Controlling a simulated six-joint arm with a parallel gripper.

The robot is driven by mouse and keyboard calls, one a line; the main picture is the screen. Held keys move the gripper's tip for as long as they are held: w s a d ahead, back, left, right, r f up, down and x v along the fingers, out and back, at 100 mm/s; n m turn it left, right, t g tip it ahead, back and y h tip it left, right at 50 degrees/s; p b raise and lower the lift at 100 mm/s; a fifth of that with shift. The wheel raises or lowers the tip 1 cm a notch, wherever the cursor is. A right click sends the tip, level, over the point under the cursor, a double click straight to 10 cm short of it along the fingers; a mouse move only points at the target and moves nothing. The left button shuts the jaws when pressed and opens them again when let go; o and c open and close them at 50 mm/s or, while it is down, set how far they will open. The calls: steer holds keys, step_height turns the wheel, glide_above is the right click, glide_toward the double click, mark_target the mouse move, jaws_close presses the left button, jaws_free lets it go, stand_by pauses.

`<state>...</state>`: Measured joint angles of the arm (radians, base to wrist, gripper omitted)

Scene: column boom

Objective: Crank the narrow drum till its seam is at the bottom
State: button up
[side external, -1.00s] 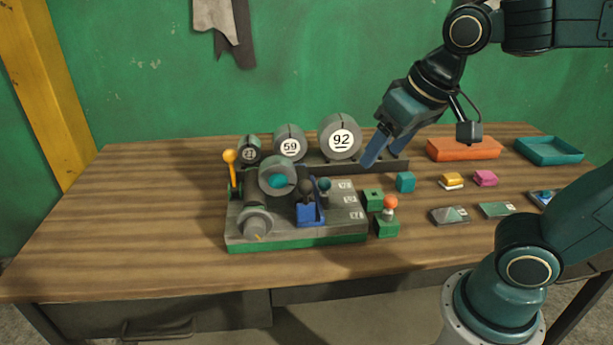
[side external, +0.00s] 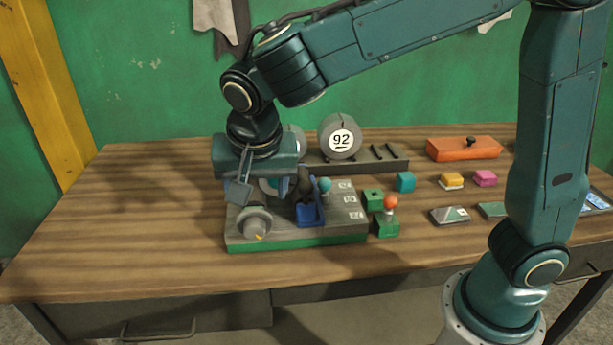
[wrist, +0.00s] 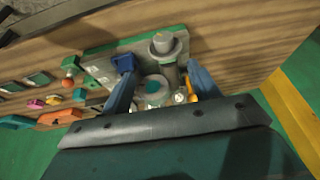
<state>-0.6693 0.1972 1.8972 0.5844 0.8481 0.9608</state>
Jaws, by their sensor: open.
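The grey drum marked 92 (side external: 341,138) stands on the back rack; a short dark seam shows at its top. The 59 drum (side external: 299,142) is mostly hidden behind my wrist, and the smaller 23 drum is hidden. My gripper (wrist: 158,76) is open over the left of the grey crank stand (side external: 340,226). In the wrist view its blue fingers straddle a grey ring with a teal centre (wrist: 156,87); contact is unclear. A grey stepped wheel (side external: 255,224) sits at the stand's front left.
A blue slotted holder (side external: 308,213) and teal knob (side external: 324,185) stand right of my gripper. The table's left side is clear.

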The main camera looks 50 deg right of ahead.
mark_target(254, 230)
steer(key=shift+w+a+f, duration=0.2)
steer(key=shift+a+f, duration=0.05)
steer(key=shift+a, duration=0.3)
steer(key=shift+f, duration=0.1)
steer(key=x, duration=1.3)
steer(key=shift+w+d+f, duration=0.1)
steer(key=shift+d+f, duration=0.1)
steer(key=shift+f, duration=0.1)
steer(key=c, duration=1)
steer(key=shift+h, duration=0.3)
